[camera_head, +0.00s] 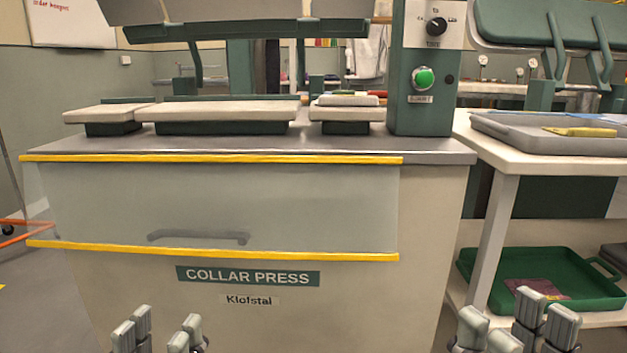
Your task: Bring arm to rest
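My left gripper (160,333) shows at the bottom edge left of centre, in front of the collar press (350,300). Its fingertips point up with a gap between them, and nothing is in it. My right gripper (516,325) shows at the bottom edge on the right, in front of the side table's lower shelf. Its fingertips are also apart and empty. Only the finger ends of both grippers are in view; the arms are hidden below the frame.
The press has a clear yellow-edged guard (300,205), pale pads (215,111) and a green button (424,78). On the right, a white table (497,230) holds a grey tray (490,130) with a yellow item (580,132). A green tray (600,300) sits below.

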